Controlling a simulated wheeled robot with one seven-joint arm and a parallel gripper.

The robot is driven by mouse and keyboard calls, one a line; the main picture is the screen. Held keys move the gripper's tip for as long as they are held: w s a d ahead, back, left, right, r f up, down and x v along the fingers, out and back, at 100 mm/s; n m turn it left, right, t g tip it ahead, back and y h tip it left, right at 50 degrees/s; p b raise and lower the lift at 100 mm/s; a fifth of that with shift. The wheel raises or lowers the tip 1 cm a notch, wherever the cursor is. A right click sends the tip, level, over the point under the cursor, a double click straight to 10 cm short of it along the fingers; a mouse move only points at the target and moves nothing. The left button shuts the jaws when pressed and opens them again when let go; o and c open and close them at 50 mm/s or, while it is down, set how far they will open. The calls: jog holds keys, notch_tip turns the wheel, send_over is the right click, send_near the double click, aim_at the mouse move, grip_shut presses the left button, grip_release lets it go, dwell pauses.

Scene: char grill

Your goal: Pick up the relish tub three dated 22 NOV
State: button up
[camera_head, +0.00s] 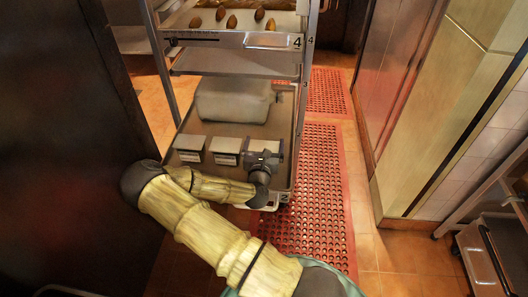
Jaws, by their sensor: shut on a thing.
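Three small pale tubs with labels stand in a row on the lower tray (168,160) of a wheeled rack. The left tub (189,147) and the middle tub (226,149) are in plain view. The right tub (263,146) is partly hidden by my gripper (263,157). My gripper is shut on this right tub, which seems to be at or close to tray level. The label dates are too small to read, so I cannot tell which tub reads 22 NOV.
A large wrapped grey bundle (233,103) lies behind the tubs. A tray marked 4 (235,43) with several brown oval items is above. Rack posts flank the tray. A red perforated mat (316,190) covers floor at right, beside panelled units (432,100). A dark wall (60,130) stands at left.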

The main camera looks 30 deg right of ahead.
notch_tip(320, 180, up, 10)
jog(key=p, duration=0.3)
dwell(0.8)
